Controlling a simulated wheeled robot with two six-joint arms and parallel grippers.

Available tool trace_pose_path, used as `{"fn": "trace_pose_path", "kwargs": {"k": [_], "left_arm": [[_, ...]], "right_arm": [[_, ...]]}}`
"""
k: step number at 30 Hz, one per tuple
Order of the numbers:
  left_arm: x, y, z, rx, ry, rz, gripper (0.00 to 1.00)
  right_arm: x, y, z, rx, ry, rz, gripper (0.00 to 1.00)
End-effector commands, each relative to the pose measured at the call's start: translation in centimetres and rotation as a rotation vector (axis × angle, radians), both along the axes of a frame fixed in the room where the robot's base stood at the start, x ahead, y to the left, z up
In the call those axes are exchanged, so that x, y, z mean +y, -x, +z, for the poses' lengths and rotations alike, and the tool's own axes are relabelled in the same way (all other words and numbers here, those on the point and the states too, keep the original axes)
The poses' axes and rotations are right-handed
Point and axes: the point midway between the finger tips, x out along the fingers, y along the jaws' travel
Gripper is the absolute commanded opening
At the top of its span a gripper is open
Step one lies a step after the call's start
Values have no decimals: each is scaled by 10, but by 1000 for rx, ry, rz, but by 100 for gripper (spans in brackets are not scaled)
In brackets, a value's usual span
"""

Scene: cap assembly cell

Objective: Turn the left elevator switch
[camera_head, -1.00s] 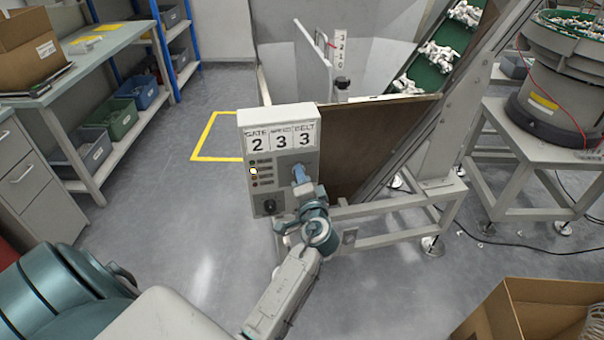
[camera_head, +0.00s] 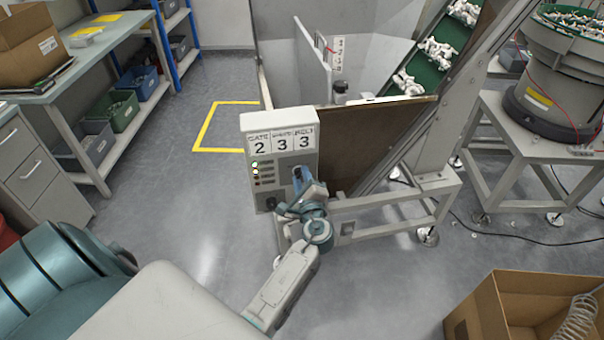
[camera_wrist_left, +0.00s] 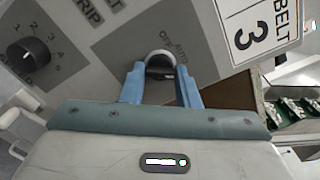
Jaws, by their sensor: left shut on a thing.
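The grey control box (camera_head: 278,133) stands at the front of the elevator, with cards reading GATE 2, a middle card 3 and BELT 3 on top. My left gripper (camera_head: 302,182) is at the right part of its face. In the left wrist view the blue fingers (camera_wrist_left: 161,84) are shut on a rounded grey switch knob (camera_wrist_left: 160,58), one finger on each side. OFF and AUTO are printed beside the knob. Part of the knob is hidden between the fingers. A black numbered dial (camera_wrist_left: 28,52) sits apart at the left. My right gripper is not in view.
Indicator lights (camera_head: 254,164) glow on the box's left side. The brown elevator panel (camera_head: 365,140) stands close behind. A cardboard box (camera_head: 490,300) is at the lower right. The floor to the left is clear up to the shelves (camera_head: 105,165).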

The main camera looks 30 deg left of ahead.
Motion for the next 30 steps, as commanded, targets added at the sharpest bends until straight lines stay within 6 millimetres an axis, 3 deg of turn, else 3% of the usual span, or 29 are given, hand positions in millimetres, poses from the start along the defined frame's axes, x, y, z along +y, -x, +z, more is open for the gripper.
{"fn": "trace_pose_path", "kwargs": {"k": [9, 28, 29, 30], "left_arm": [[1, 0, 1, 110, -109, 1, 6], [1, 0, 0, 143, -144, 1, 6], [1, 0, 0, 143, -144, 1, 31], [1, 0, 0, 143, -144, 1, 38]], "right_arm": [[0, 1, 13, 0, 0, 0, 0], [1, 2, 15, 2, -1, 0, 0], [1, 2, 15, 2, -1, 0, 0], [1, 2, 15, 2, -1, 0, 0]]}}
